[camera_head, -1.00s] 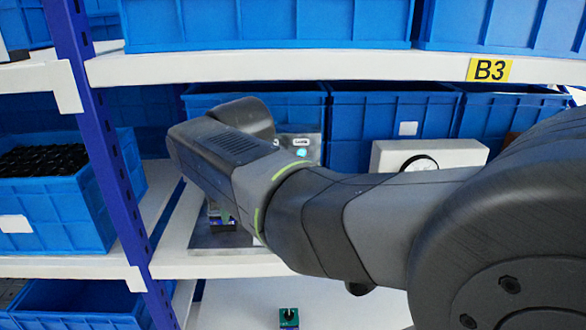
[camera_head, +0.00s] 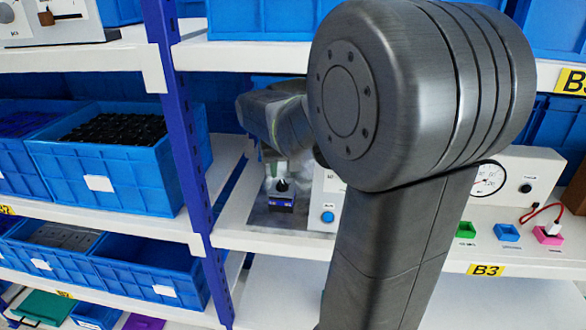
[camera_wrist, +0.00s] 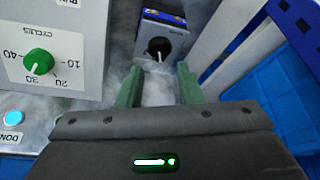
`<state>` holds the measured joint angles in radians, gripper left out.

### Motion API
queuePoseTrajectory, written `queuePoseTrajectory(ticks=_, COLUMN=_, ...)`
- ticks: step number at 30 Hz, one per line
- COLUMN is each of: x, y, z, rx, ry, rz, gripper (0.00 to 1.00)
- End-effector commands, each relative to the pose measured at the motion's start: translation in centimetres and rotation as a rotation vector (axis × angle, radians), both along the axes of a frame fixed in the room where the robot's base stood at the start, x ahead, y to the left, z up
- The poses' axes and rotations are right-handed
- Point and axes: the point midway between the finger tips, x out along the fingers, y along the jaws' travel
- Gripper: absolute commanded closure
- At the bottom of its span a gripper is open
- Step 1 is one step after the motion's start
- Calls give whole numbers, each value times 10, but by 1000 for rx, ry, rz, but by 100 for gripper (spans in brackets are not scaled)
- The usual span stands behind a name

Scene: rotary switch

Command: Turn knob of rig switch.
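A small grey box with a blue end (camera_wrist: 165,22) and a round black knob (camera_wrist: 158,48) with a white pointer line is ahead of my gripper in the wrist view. The box's label is too small to read. My gripper (camera_wrist: 158,85) is open, its two green fingers apart and empty. The knob lies beyond the gap between the fingertips, seemingly not touched. In the head view the same black knob (camera_head: 282,186) shows on the shelf, left of my arm, which hides much of the rig and most of my gripper.
Beside the box stands a panel with a green CYCLES dial (camera_wrist: 38,62) and a blue DONE button (camera_wrist: 12,116). A blue shelf post (camera_head: 185,150) stands left of the box. A gauge (camera_head: 488,179) and coloured blocks are to the right. Blue bins (camera_head: 110,165) fill the left shelves.

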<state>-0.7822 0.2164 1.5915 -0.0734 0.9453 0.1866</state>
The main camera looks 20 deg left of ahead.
Motion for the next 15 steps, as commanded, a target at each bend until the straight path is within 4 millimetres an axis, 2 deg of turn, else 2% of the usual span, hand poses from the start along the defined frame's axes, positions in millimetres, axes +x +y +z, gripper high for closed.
queuePoseTrajectory(ticks=1, x=2, y=1, z=-10, rx=-5, ry=5, rz=0, gripper=67)
queuePoseTrajectory(ticks=6, x=8, y=6, z=-28, rx=-3, ry=3, rz=0, gripper=67)
queuePoseTrajectory(ticks=15, x=11, y=8, z=-36, rx=-1, ry=1, rz=0, gripper=67)
